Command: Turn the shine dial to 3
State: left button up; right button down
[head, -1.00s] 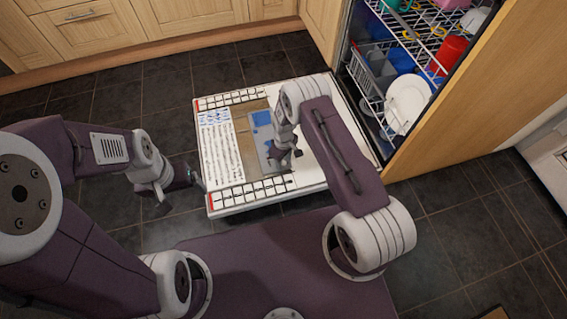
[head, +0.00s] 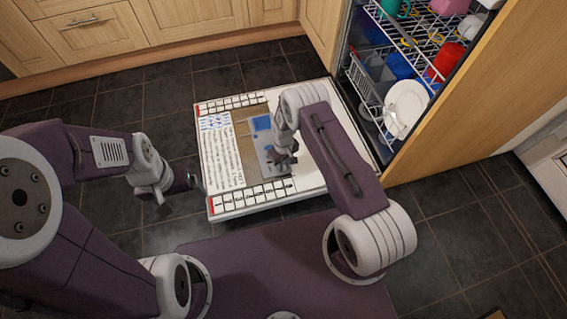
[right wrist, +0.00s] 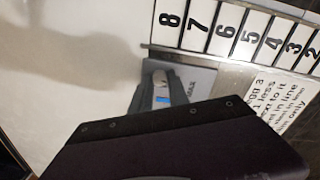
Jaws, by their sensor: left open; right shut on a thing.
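The shine dial is not clearly visible; my right gripper hides the spot where it works. The grey dispenser panel (head: 254,135) with a blue patch (head: 262,123) is set in the lowered dishwasher door (head: 222,165). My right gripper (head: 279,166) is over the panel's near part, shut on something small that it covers. In the right wrist view, its fingers (right wrist: 160,88) come down at the grey panel (right wrist: 205,78), with a bit of blue between them. What number the dial points to cannot be read. My left gripper (head: 178,197) is open and empty, left of the door.
Rows of black numbers (right wrist: 222,30) on white tiles and printed text (right wrist: 285,105) lie on the door. The dishwasher racks hold a white plate (head: 405,103), a red cup (head: 446,62) and other dishes. Dark floor tiles lie free left of the door.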

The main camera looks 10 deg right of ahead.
jog(key=m+p, duration=0.1)
jog(key=m, duration=0.3)
jog(key=shift+m, duration=0.3)
jog(key=m+p, duration=0.1)
jog(key=m, duration=0.9)
jog(key=shift+m+p, duration=0.35)
jog(key=shift+m, duration=0.05)
jog(key=m, duration=0.5)
jog(key=shift+m, duration=0.4)
jog(key=c, duration=1.3)
grip_release()
jog(key=shift+o, duration=0.2)
